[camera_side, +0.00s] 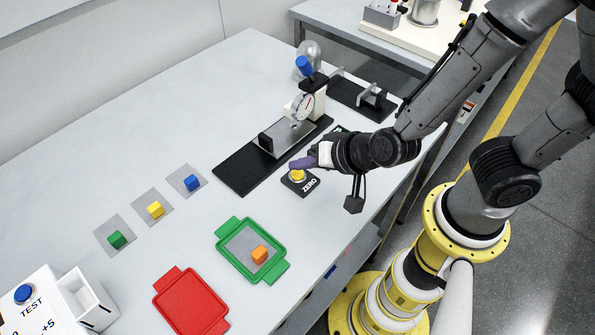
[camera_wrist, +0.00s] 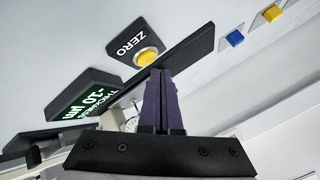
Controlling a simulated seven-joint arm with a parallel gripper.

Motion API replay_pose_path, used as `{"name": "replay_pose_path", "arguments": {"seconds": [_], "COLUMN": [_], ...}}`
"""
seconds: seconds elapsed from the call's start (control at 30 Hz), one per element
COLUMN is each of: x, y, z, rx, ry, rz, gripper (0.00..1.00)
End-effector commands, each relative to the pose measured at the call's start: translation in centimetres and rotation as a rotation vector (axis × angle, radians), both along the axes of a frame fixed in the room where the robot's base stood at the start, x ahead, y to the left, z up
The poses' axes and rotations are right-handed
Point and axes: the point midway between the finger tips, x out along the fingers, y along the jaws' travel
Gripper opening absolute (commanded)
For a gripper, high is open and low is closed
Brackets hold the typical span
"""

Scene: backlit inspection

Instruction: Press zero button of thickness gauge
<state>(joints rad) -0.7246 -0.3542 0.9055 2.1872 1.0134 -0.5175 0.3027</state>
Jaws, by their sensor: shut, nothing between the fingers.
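The zero button is a yellow round button (camera_side: 297,175) on a small black box marked ZERO (camera_side: 309,187), on the table in front of the thickness gauge (camera_side: 304,104). In the wrist view the button (camera_wrist: 147,57) lies just beyond my fingertips. My gripper (camera_side: 297,164) has purple fingers, shut together and empty, beside and slightly above the button in the side view. In the wrist view the shut gripper (camera_wrist: 158,76) points at the button's edge; I cannot tell whether it touches. The gauge display (camera_wrist: 90,106) appears to read -10 µm, upside down.
Blue (camera_side: 191,183), yellow (camera_side: 155,209) and green (camera_side: 116,240) cubes sit on grey squares. An orange cube (camera_side: 260,254) sits in a green tray (camera_side: 278,270). A red tray (camera_side: 190,302) is empty. The gauge's black base (camera_side: 232,171) is close to the button box.

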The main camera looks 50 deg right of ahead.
Motion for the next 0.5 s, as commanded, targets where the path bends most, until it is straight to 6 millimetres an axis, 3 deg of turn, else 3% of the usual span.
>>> {"name": "replay_pose_path", "arguments": {"seconds": [0.5], "x": [0.01], "y": [0.01], "z": [-0.79], "rx": [0.000], "ry": [0.000], "rz": [0.000], "gripper": [0.00]}}
